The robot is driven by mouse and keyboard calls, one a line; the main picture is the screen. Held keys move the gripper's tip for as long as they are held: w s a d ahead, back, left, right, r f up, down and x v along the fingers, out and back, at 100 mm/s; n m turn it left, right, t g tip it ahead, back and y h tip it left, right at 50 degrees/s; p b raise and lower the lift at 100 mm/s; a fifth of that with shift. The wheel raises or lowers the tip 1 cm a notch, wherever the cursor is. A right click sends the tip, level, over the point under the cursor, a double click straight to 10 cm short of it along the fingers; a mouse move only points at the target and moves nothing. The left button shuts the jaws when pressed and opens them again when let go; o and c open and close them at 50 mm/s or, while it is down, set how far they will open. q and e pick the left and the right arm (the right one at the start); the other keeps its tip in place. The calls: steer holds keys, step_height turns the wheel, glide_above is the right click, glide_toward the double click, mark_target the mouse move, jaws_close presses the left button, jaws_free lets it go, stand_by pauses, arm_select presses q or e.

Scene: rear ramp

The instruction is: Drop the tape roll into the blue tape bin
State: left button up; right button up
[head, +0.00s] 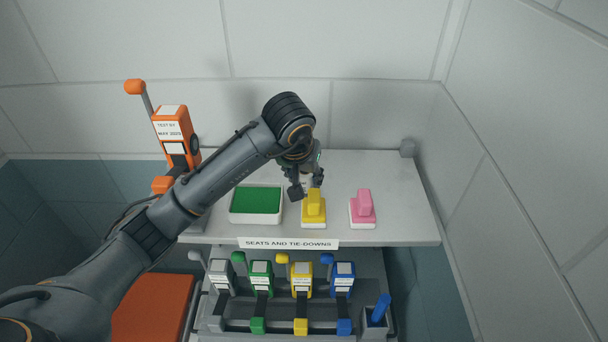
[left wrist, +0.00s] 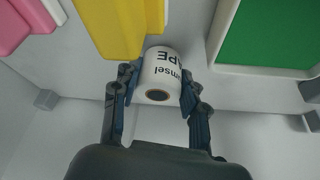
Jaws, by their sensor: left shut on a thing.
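My left gripper (head: 306,190) is over the back of the white shelf, near the yellow block. In the left wrist view, its two fingers (left wrist: 158,98) are shut on the tape roll (left wrist: 160,70), a white roll with dark print and a brown core at its near end. In the head view I cannot make out the roll at the gripper. I cannot identify a blue tape bin in either view. My right gripper is not in view.
Below are several coloured ratchets and a grey holder with a blue piece (head: 380,308). Walls enclose the back and right.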

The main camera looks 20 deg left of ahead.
arm_select(q)
steer(key=shift+f, duration=0.15)
steer(key=o, duration=1)
steer(key=shift+o, duration=0.2)
